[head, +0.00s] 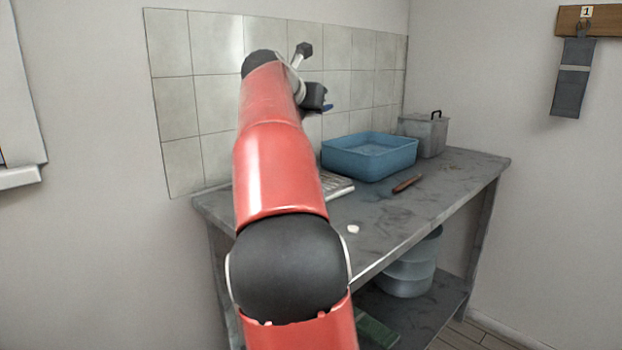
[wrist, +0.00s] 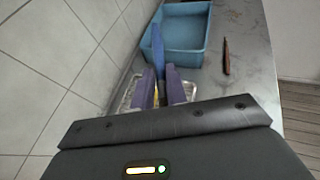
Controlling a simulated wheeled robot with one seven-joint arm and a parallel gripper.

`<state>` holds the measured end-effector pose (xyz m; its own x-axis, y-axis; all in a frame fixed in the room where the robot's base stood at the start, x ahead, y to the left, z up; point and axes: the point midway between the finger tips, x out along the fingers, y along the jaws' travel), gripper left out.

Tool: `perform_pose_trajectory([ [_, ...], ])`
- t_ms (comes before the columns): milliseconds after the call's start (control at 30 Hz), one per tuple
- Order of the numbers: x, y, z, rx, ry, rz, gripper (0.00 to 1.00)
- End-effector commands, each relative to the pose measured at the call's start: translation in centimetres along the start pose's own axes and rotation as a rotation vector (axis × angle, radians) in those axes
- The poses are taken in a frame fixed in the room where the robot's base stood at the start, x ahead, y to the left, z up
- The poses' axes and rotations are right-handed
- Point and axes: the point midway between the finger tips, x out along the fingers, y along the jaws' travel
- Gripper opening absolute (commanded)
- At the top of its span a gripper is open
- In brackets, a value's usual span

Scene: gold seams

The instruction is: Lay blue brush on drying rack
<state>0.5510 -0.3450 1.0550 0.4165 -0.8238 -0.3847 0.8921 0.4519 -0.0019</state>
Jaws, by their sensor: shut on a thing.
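My gripper (wrist: 161,75) is shut on the blue brush (wrist: 157,45), which points up and away between the purple fingers in the wrist view. A bit of yellow shows between the fingers. In the head view my gripper (head: 318,98) is raised above the bench near the tiled wall, and only a small blue tip of the brush (head: 328,107) shows. The drying rack (head: 338,187), pale and flat, lies on the bench, mostly hidden behind my arm. In the wrist view the rack (wrist: 124,97) shows below and beside the fingers, partly covered by them.
A blue basin (head: 370,158) stands behind the rack, with a grey lidded bin (head: 428,135) beyond it. A brown wooden-handled tool (head: 407,183) and a small white piece (head: 352,229) lie on the bench (head: 420,211). The tiled wall (head: 215,105) is close on the left.

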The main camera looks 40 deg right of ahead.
Motion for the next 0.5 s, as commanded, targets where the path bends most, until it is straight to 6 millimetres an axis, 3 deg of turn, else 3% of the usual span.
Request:
perform_pose_trajectory([
  [400, 4.1, 0.1, -10.1, -0.005, 0.004, 0.002, 0.00],
  [500, 4.8, 0.0, -11.7, -0.003, 0.003, 0.002, 0.00],
])
